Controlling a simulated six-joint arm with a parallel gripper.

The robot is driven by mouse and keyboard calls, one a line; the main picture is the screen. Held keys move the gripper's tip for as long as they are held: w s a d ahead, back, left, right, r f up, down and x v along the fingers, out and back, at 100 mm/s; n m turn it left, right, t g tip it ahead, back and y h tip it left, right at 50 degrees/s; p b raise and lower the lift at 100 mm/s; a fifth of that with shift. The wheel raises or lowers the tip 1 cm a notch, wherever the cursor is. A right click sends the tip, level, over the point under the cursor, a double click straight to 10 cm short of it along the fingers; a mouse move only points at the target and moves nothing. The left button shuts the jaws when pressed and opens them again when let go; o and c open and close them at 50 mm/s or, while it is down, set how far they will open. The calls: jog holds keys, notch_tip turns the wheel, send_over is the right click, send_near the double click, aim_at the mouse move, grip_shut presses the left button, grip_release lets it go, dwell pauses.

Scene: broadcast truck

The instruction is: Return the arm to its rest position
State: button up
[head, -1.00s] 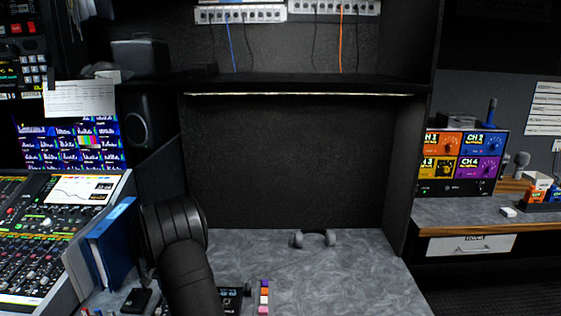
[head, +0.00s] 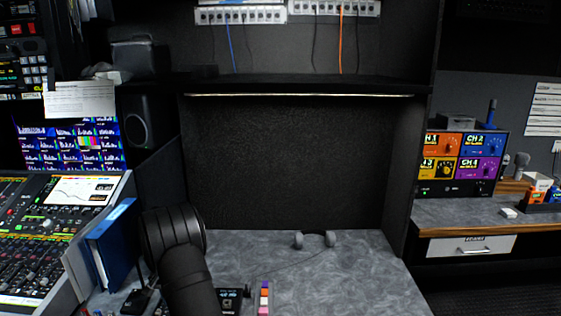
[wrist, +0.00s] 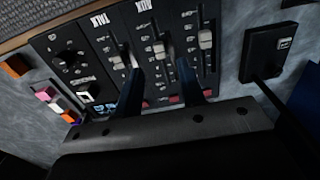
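My gripper (wrist: 160,68) shows in the wrist view with its two dark fingers apart and nothing visible between them. It is over a black control panel (wrist: 112,48) with knobs and several sliders; I cannot tell whether the fingertips touch it. In the head view my dark arm rises at the lower left of the desk, and my gripper is out of sight. Part of the panel (head: 229,300) shows just right of the arm.
A strip of coloured blocks (head: 264,297) lies right of the panel. A small black box (wrist: 270,52) lies on its other side. Blue binders (head: 112,250) stand left of my arm. Headphones (head: 315,239) lie at the back; the desk's right part (head: 350,280) is clear.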

notch_tip(320, 180, down, 6)
jog(key=shift+r, duration=0.15)
jog(key=s, duration=0.4)
jog(key=shift+r, duration=0.15)
notch_tip(320, 180, up, 18)
jog(key=n, duration=1.2)
jog(key=shift+w, duration=0.2)
